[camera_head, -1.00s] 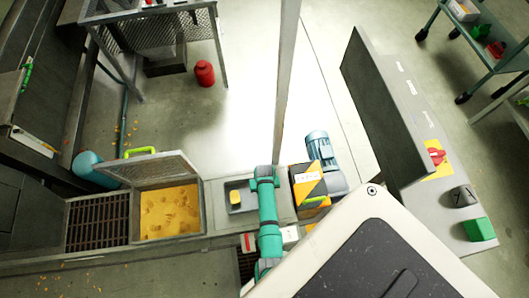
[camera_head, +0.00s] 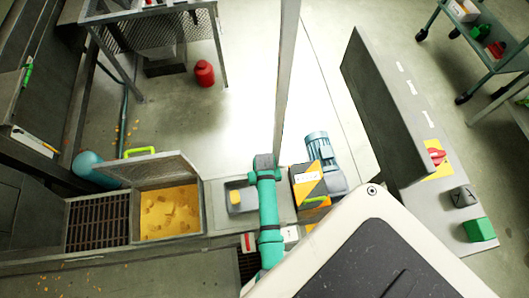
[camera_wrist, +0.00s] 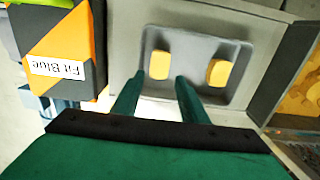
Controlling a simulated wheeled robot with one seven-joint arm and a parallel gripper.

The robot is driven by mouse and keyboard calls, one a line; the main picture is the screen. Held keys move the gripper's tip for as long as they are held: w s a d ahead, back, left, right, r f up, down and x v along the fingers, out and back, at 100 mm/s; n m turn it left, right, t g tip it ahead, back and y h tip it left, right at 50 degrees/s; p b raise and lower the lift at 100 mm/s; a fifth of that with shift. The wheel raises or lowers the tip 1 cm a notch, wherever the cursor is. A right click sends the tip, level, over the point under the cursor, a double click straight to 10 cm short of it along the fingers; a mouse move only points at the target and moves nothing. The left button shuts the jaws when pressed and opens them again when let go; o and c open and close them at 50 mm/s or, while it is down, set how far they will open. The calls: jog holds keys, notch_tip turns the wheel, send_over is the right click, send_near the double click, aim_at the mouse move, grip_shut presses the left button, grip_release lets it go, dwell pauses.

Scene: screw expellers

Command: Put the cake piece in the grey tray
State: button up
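Two yellow cake pieces lie in the grey tray (camera_wrist: 232,46) in the wrist view. The left cake piece (camera_wrist: 160,65) is between the lines of my fingers, just beyond the tips, with a gap on each side. The right cake piece (camera_wrist: 218,73) lies near the tray's right side. My gripper (camera_wrist: 160,77) is open, its two green fingers apart over the tray's near side, with nothing held between them. In the head view the tray (camera_head: 239,208) shows one cake piece (camera_head: 235,197); my arm hides the tray's right part.
An open bin of yellow meal (camera_head: 168,212) with a raised mesh lid (camera_head: 150,170) is left of the tray. An orange and black box (camera_head: 308,186) and a blue motor (camera_head: 319,147) stand to the right. A floor grate (camera_head: 98,220) lies further left.

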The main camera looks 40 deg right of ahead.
jog(key=shift+r, duration=1.1)
jog(key=s+a+r+n+t+h, duration=0.1)
jog(key=s+a+r+n+t, duration=0.2)
jog(key=a, duration=0.5)
jog(key=s+a+r+t+h, duration=0.1)
jog(key=s+a+r+t, duration=0.25)
jog(key=a, duration=0.35)
jog(key=s+a+r+n+t, duration=0.1)
jog(key=s+a+r+t, duration=0.2)
jog(key=r, duration=0.6)
jog(key=s+a+r+n+t+y, duration=0.1)
jog(key=s+a+r+t, duration=0.1)
jog(key=r, duration=0.7)
jog(key=s+a+r+n+t+y, duration=0.1)
jog(key=s+a+r+t, duration=0.2)
jog(key=r, duration=0.7)
jog(key=shift+s+a+t, duration=0.3)
jog(key=shift+a+t, duration=0.15)
jog(key=shift+a, duration=0.35)
